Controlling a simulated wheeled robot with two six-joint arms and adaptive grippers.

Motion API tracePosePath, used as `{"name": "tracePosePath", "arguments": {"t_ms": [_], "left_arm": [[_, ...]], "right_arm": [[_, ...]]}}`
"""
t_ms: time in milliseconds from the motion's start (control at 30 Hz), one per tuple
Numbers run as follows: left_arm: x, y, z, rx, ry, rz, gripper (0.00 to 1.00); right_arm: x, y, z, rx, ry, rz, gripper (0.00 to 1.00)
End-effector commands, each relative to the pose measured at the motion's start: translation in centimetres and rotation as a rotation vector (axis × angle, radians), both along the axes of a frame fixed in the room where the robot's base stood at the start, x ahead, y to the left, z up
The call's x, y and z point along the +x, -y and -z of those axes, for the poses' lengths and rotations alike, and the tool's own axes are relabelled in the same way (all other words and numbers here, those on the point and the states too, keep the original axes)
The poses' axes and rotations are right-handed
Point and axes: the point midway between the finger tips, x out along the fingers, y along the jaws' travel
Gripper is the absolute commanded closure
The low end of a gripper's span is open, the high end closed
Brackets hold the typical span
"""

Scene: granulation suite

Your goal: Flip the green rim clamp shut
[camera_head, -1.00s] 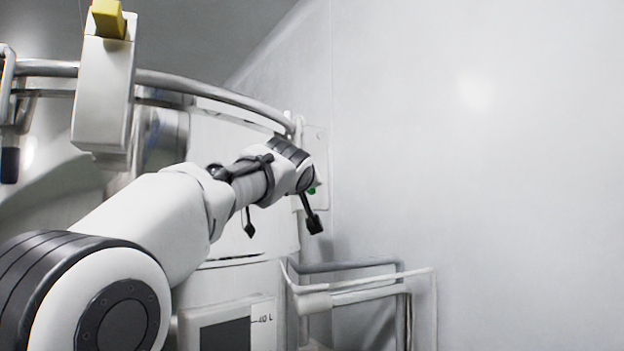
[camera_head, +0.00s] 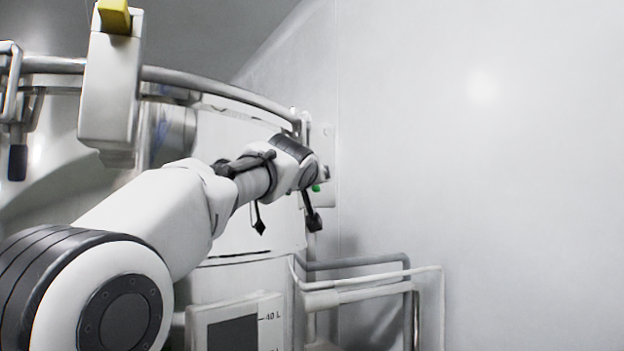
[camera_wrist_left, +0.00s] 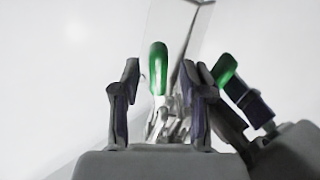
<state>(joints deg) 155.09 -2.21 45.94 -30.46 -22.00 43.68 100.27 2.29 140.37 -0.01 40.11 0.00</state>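The green rim clamp shows in the left wrist view as an upright, rounded green handle (camera_wrist_left: 158,68) on bright metal parts. In the head view only a small green spot (camera_head: 316,188) shows beside my left wrist; the rest is hidden behind the arm. My left gripper (camera_head: 287,225) has its two dark fingers apart. In the left wrist view the gripper (camera_wrist_left: 160,78) has one finger on each side of the green handle, with gaps visible on both sides. I cannot tell how far the clamp is turned. My right gripper is not in view.
A second green-tipped dark part (camera_wrist_left: 227,72) stands close right of the fingers. A curved metal rail (camera_head: 230,95) runs along the vessel above my arm. A white block with a yellow top (camera_head: 114,18) hangs at left. Bent pipes (camera_head: 370,280) stand below right; the wall side is clear.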

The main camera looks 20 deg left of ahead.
Motion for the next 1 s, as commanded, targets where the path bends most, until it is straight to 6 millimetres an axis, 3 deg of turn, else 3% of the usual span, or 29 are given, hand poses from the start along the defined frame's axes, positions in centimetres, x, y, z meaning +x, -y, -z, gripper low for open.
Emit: {"name": "tracePosePath", "arguments": {"t_ms": [167, 567, 1000], "left_arm": [[-0.5, 0.1, 0.1, 0.001, -0.002, -0.001, 0.56], [-6.9, 1.1, 0.1, 0.000, 0.000, 0.000, 0.56], [-7.2, 1.2, 0.1, 0.000, -0.001, 0.000, 0.56]], "right_arm": [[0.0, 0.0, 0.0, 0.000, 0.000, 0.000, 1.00], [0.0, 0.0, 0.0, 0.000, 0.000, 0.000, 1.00], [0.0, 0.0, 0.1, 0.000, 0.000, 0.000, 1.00]]}}
